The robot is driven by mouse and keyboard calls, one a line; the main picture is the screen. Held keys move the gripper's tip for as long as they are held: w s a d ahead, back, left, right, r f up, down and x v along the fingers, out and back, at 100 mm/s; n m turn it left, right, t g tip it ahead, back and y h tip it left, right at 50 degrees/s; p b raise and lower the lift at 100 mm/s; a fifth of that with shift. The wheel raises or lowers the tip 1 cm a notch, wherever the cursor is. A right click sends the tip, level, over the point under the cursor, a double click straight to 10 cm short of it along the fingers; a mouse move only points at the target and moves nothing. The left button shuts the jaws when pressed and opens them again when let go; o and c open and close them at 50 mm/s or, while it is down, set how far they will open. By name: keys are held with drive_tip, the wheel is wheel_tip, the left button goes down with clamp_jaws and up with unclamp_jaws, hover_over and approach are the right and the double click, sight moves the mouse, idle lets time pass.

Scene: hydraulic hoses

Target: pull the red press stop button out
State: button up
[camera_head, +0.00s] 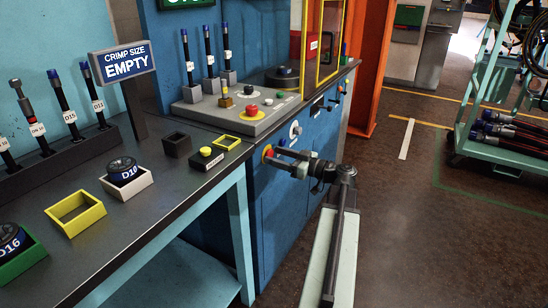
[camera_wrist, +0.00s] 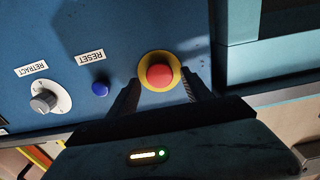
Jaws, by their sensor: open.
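The red press stop button (camera_wrist: 160,75) sits in a yellow ring on the blue panel in the wrist view. In the head view it (camera_head: 268,151) shows on the front of the blue press cabinet, partly behind my gripper. My gripper (camera_wrist: 160,92) is open, with one dark finger on each side of the button's lower part in the wrist view. I cannot tell whether the fingers touch it. In the head view my gripper (camera_head: 285,156) reaches from the right to the panel. Nothing is held.
A blue RESET button (camera_wrist: 100,89) and a RETRACT knob (camera_wrist: 45,101) lie left of the stop button in the wrist view. Another red button (camera_head: 251,108) is on the cabinet top. A workbench (camera_head: 150,205) stands left; open floor (camera_head: 440,230) lies right.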

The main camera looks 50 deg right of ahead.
drive_tip(key=shift+w, duration=0.25)
clamp_jaws()
drive_tip(key=shift+s, duration=0.6)
unclamp_jaws()
drive_tip(key=v, duration=0.8)
drive_tip(key=shift+w, duration=0.1)
